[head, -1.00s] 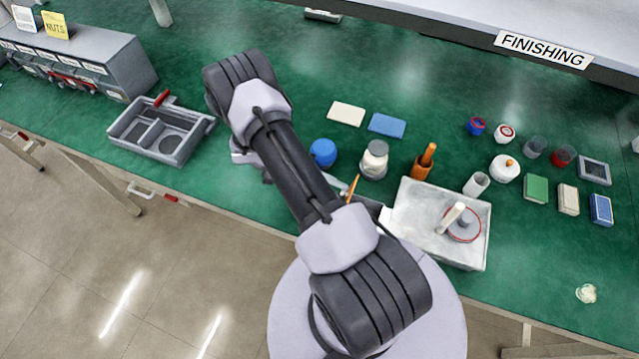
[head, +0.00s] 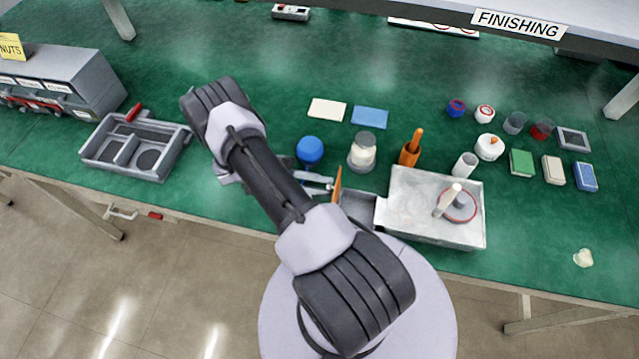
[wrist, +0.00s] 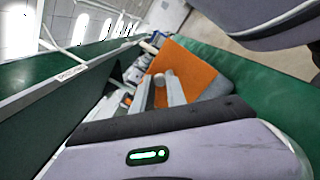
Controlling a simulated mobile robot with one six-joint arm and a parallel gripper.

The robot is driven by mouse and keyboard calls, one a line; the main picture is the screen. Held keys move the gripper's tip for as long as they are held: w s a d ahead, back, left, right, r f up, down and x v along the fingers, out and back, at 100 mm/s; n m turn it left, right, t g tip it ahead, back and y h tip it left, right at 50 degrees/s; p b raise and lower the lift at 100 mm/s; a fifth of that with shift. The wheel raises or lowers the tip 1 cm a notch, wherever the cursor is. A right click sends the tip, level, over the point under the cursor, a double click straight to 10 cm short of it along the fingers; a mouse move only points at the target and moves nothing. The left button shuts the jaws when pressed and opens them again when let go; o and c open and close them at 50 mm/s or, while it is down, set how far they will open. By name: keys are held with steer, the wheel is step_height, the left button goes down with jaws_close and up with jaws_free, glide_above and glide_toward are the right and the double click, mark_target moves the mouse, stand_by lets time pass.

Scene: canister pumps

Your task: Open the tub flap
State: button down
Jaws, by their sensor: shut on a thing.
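The orange tub flap (head: 337,184) stands raised, close to upright, at the left side of a small grey tub (head: 361,207). In the wrist view the flap (wrist: 192,72) shows as a broad tilted orange panel in front of the fingers. My gripper (head: 329,183) is at the flap's left face. In the wrist view my gripper (wrist: 163,82) is shut on a small pale knob (wrist: 160,79) at the flap. The inside of the tub is partly hidden by my arm, and the exact grip is small to see.
A metal tray (head: 410,222) with a red-ringed spindle adjoins the tub on the right. A blue-lidded jar (head: 309,150), a white-banded jar (head: 362,152) and an orange holder (head: 410,150) stand behind. A divided grey tray (head: 137,147) lies left.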

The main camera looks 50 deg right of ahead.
steer(key=c, duration=1.3)
jaws_free()
steer(key=shift+c, duration=0.2)
steer(key=v, duration=0.7)
steer(key=shift+w, duration=0.2)
steer(key=shift+o, duration=0.5)
